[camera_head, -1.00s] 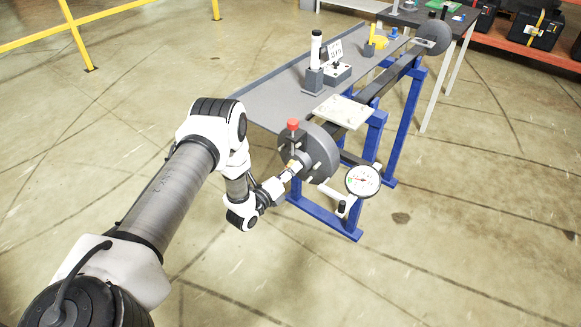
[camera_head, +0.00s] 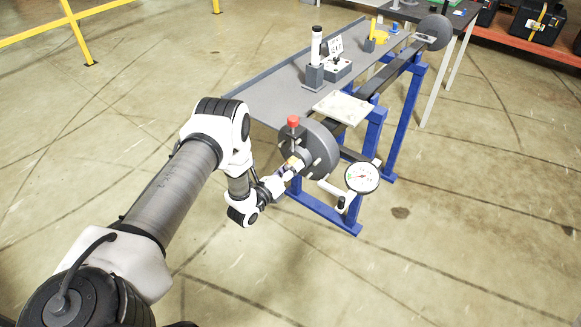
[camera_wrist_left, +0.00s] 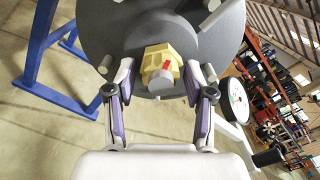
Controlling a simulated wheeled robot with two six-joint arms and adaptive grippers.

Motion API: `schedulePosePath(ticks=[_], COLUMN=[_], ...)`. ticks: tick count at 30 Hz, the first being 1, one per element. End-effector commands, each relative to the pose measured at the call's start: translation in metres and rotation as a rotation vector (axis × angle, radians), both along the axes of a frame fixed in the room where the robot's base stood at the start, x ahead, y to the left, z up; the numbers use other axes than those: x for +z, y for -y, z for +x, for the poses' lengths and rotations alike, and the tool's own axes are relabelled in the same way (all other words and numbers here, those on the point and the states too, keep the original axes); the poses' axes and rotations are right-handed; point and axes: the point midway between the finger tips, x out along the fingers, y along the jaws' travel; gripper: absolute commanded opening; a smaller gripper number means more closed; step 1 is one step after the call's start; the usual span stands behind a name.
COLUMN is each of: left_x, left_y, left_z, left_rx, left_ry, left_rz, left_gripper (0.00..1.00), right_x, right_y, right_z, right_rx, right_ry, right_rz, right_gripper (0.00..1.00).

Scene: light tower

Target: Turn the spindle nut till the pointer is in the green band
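The spindle nut (camera_wrist_left: 160,70) is a brass-yellow hex nut with a red mark, on the front of a round dark grey flange (camera_wrist_left: 110,30). In the head view the nut (camera_head: 292,163) is small and partly hidden by my left gripper (camera_head: 287,172). In the wrist view my left gripper (camera_wrist_left: 160,78) has one finger on each side of the nut, with visible gaps, so it looks open. The white dial gauge (camera_head: 362,177) stands right of the flange. It has a green patch at its left; the exact pointer position is too small to read. My right gripper is not in view.
A red knob (camera_head: 293,121) stands above the flange. Blue legs (camera_head: 325,215) carry the spindle frame beside a grey bench (camera_head: 275,92). The floor in front is clear.

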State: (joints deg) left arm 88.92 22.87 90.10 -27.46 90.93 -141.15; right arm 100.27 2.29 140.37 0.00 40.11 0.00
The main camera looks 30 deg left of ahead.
Motion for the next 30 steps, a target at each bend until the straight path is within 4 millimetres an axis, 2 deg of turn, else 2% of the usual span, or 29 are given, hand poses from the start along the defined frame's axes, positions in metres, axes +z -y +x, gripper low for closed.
schedulePosePath(ticks=[11,14,24,27,30], left_x=[0.001,0.000,0.000,0.000,0.000], left_y=[-0.001,-0.003,-0.009,-0.009,-0.010], left_z=[-0.003,-0.016,-0.099,-0.113,-0.119], left_rx=[0.002,0.003,0.003,0.001,0.002], left_ry=[0.002,0.000,-0.001,0.000,0.001], left_rz=[0.000,-0.001,-0.002,-0.001,0.000], left_gripper=[0.67,0.67,0.67,0.67,0.67], right_x=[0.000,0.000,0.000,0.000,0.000], right_y=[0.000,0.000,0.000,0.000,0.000], right_z=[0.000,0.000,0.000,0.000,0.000], right_rx=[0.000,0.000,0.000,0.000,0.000], right_ry=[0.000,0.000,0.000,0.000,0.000], right_rz=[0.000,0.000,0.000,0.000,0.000], right_gripper=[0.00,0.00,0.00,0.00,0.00])
